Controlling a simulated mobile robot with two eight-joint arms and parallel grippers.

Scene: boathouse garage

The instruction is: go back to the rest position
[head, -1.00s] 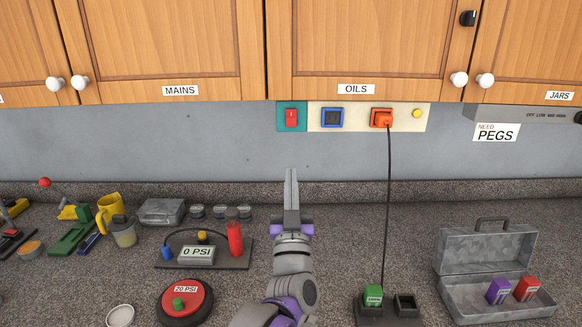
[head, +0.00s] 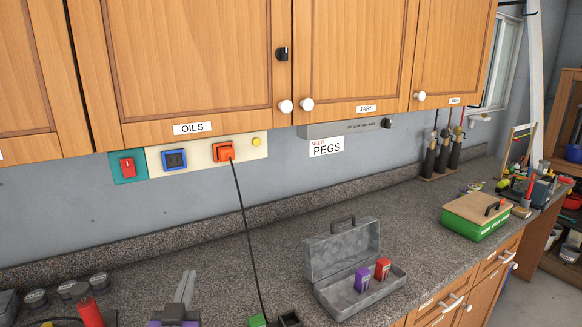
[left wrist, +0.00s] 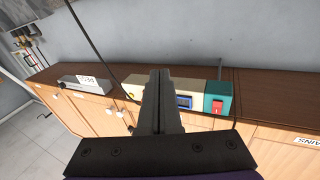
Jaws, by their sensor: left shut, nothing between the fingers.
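My left gripper (head: 184,290) shows at the lower left of the head view, its grey fingers pointing up above the counter. The fingers are shut together with nothing between them. In the left wrist view the shut fingers (left wrist: 160,100) point toward the wall panel with switches (left wrist: 195,98). My right gripper is in neither view.
An open grey metal box (head: 340,300) holds a purple and a red block. A green box with a wooden lid (head: 475,218) stands farther right. A black cord (head: 245,230) hangs from the orange plug (head: 224,151). Cabinets (head: 190,60) overhang the counter. Counter between the boxes is clear.

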